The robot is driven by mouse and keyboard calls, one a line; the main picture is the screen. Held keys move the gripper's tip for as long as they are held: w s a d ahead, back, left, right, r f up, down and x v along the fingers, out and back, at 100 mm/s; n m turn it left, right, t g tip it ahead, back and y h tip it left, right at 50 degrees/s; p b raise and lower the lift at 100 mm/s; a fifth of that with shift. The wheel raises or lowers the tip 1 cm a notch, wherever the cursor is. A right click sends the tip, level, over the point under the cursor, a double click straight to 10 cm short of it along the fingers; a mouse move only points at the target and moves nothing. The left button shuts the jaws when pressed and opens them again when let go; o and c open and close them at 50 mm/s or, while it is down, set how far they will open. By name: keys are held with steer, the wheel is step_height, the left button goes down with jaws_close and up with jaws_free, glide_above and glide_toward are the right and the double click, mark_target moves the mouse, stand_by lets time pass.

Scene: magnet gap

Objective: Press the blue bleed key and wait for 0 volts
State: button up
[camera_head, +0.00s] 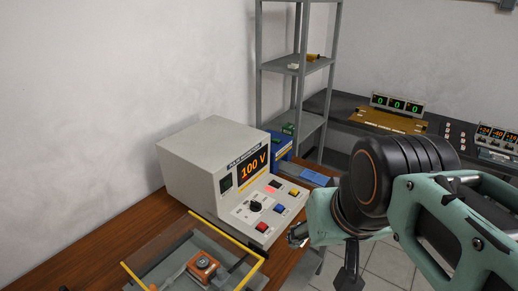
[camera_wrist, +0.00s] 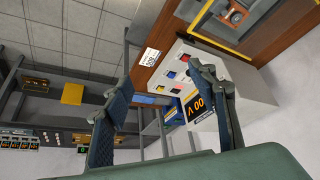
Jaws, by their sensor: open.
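The beige console (camera_head: 212,165) stands on a wooden bench and its orange display (camera_head: 253,165) reads 100 V. The blue key (camera_head: 280,208) is on its sloped front panel, between a red key (camera_head: 262,227) and a yellow key (camera_head: 294,193). In the wrist view the blue key (camera_wrist: 171,74) shows beyond and between my fingers. My gripper (camera_head: 324,260) is open and empty, in front of and to the right of the panel, apart from the keys. In the wrist view its two fingers (camera_wrist: 157,84) are spread wide.
A clear-sided tray (camera_head: 255,262) with yellow edges and an orange device (camera_head: 203,266) stands at the front left. A grey shelf rack (camera_head: 265,60) stands behind. A dark counter with several displays (camera_head: 397,104) runs along the back right.

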jaws_close()
stand_by(1.4)
